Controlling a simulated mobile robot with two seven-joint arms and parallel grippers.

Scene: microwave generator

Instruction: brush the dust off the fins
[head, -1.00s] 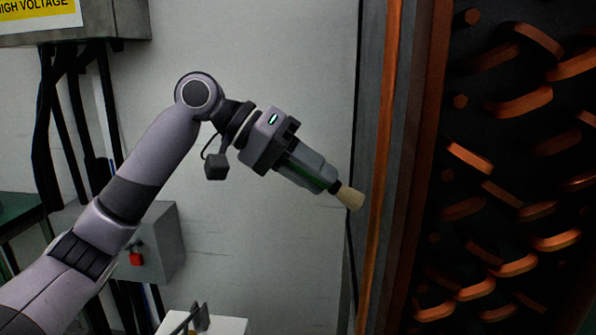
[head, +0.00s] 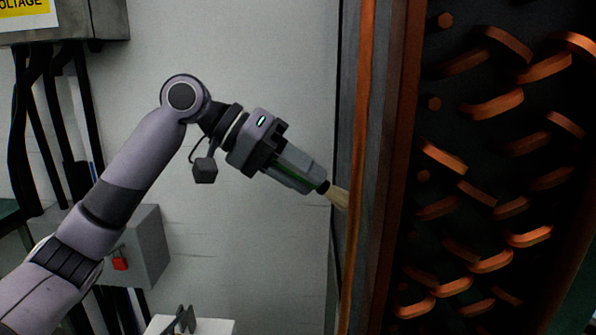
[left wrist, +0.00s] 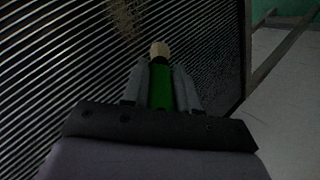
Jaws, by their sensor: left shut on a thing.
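My left gripper (head: 316,184) is shut on a brush with a green handle (left wrist: 161,88). The brush's pale bristles (head: 340,197) point right and down in the head view, and their tip overlaps the copper-edged cabinet side. In the left wrist view the dark, closely spaced fins (left wrist: 60,55) fill the left and middle. A brown dust patch (left wrist: 124,20) lies on them, above and left of the brush tip (left wrist: 159,49). I cannot tell whether the bristles touch the fins. My right gripper is not in view.
A copper strip (head: 361,130) runs up the cabinet edge, with copper pieces on a dark panel (head: 495,180) to the right. A grey box with a red lock (head: 120,260) and black cables stand at left. A white block (head: 215,326) is below.

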